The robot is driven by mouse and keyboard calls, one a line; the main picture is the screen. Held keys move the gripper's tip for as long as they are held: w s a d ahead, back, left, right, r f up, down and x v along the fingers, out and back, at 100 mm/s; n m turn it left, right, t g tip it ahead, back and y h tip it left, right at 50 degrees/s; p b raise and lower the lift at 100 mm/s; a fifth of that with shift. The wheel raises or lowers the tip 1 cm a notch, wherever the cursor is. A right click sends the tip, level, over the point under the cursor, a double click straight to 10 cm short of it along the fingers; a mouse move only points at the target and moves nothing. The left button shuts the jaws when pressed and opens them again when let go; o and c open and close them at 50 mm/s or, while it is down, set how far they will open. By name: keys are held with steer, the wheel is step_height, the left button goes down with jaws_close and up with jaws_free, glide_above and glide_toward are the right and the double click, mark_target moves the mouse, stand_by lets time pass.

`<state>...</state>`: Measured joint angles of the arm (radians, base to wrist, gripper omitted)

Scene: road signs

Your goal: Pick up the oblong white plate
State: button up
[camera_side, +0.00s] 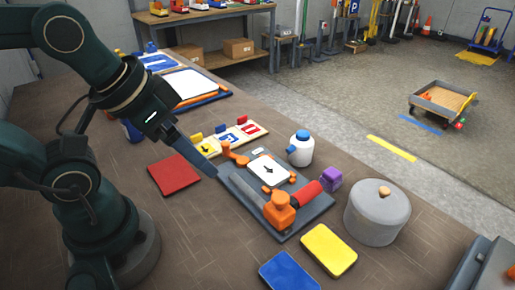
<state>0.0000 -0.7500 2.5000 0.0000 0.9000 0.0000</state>
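A white plate with a black arrow (266,170) lies flat on the grey fixture (241,200) in the middle of the table. The fixture also carries orange clamp parts (279,211) and a red-handled tool (307,193). My gripper (214,174) reaches in from the upper left. Its long grey finger slants down to the fixture's left edge, apart from the plate. I see only one finger clearly, so its opening cannot be told. A larger white sheet (190,83) lies on a blue tray farther back.
A red plate (174,174), a yellow plate (328,250) and a blue plate (289,273) lie around the fixture. A rack of small signs (228,139) is behind it. A white bottle (300,150), a purple block (331,179) and a lidded grey pot (376,215) stand right.

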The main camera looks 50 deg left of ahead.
steer(key=w+r+n, duration=0.4)
steer(key=w+n, duration=0.1)
steer(key=n, duration=0.3)
steer(key=n+g, duration=0.5)
steer(key=n, duration=0.5)
glide_above(268, 169)
step_height(268, 169, down, 12)
steer(key=shift+w+d+f, duration=0.1)
steer(key=shift+w+f, duration=0.05)
steer(key=shift+f, duration=0.05)
steer(key=shift+f+g, duration=0.3)
steer(key=shift+f, duration=2.6)
